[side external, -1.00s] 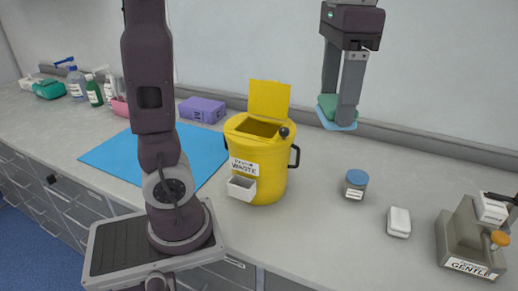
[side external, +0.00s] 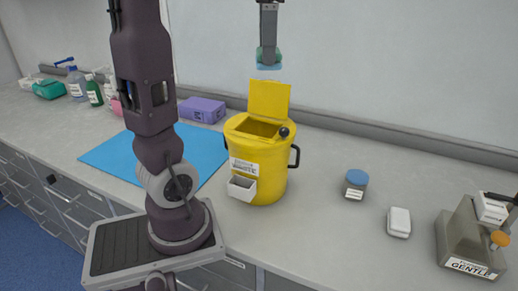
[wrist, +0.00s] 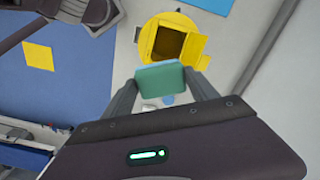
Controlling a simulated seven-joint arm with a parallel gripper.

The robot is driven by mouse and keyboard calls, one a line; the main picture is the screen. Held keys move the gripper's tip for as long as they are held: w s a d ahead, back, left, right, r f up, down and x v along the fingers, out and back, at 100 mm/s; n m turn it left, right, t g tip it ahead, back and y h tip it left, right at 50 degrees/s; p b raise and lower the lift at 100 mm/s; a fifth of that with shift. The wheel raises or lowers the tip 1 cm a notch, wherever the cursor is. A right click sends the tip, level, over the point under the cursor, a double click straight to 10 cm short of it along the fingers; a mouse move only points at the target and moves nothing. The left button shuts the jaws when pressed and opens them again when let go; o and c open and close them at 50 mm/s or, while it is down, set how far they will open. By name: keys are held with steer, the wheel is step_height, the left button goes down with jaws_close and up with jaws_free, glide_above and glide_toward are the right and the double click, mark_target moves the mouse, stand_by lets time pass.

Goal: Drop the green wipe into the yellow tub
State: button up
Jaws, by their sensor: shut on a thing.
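The green wipe (wrist: 161,78) is a small flat green piece with a light blue underside, held between the two fingers of my gripper (wrist: 162,85). In the side view my gripper (side external: 268,57) hangs high with the wipe (side external: 269,66) at its tips, just above the raised lid in the picture. The yellow tub (side external: 258,178) stands upright on the counter with its lid (side external: 269,99) up and its dark opening showing. In the wrist view the tub (wrist: 149,38) lies just beyond the wipe, its opening not covered by it. The tub carries a waste label and a small white tray on its front.
A blue mat (side external: 118,157) and a purple box (side external: 202,109) lie left of the tub. A blue-lidded jar (side external: 356,184), a white block (side external: 398,222) and a grey device (side external: 468,240) stand to the right. Several bottles (side external: 76,84) are at the far left.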

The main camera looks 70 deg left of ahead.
steer(key=shift+s+a+f, duration=0.1)
steer(key=shift+s+a, duration=0.35)
steer(key=shift+a, duration=0.25)
step_height(320, 180, down, 4)
steer(key=shift+d+r, duration=0.1)
steer(key=shift+d, duration=0.05)
steer(key=shift+w+f, duration=0.1)
steer(key=shift+f, duration=3.4)
steer(key=o, duration=1.4)
steer(key=shift+r, duration=0.1)
step_height(320, 180, up, 7)
steer(key=shift+f, duration=0.1)
